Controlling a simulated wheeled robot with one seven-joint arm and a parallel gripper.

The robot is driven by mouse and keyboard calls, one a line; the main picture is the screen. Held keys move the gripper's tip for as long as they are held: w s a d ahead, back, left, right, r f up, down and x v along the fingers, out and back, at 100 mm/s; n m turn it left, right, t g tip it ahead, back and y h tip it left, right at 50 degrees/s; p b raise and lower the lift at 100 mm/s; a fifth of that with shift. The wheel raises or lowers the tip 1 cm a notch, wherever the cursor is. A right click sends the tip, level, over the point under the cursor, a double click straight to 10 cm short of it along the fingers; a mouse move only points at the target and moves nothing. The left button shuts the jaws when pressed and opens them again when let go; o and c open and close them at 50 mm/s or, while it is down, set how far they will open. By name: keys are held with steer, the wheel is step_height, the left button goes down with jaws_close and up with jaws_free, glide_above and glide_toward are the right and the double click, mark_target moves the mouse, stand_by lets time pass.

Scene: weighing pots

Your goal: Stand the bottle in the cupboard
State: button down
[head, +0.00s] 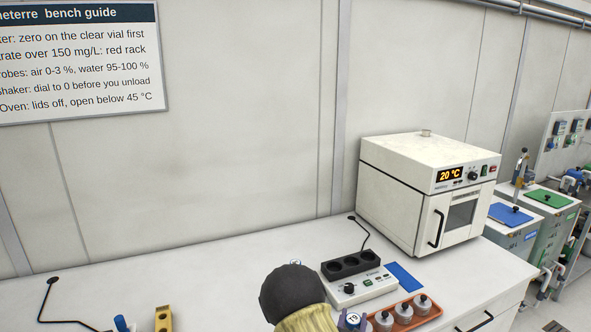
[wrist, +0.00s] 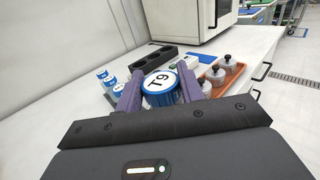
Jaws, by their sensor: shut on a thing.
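The bottle (wrist: 161,86), with a round white top marked T9 and a blue rim, is between the two purple fingers of my gripper (wrist: 160,90) in the wrist view. The gripper is shut on it. Only its top and a little of its side show, so I cannot tell if its base touches the bench. In the head view the marked top (head: 353,320) shows at the bottom edge, beside the orange tray; my arm hides most of the gripper. No open cupboard is in view. A bench front with a handle (head: 476,321) shows at lower right.
The orange tray (head: 427,313) holds lidded pots. Behind it are a black-welled device (head: 352,287), a blue mat (head: 404,275) and a closed white oven (head: 425,190) reading 20 °C. Small blue-capped containers (wrist: 103,75) stand left of the bottle.

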steer(key=s+f+n+y, duration=0.2)
steer(key=s+f+y, duration=0.1)
steer(key=f, duration=0.6)
steer(key=s+f+n+y, duration=0.2)
steer(key=s+f, duration=0.4)
steer(key=f, duration=0.4)
steer(key=shift+s+f+t+y, duration=0.2)
steer(key=shift+s+t+y, duration=0.1)
steer(key=shift+t+y, duration=0.1)
steer(key=shift+w+r, duration=0.1)
steer(key=shift+r, duration=0.05)
step_height(320, 180, down, 2)
steer(key=shift+f+b, duration=0.15)
steer(key=shift+b, duration=1.1)
steer(key=shift+d, duration=0.1)
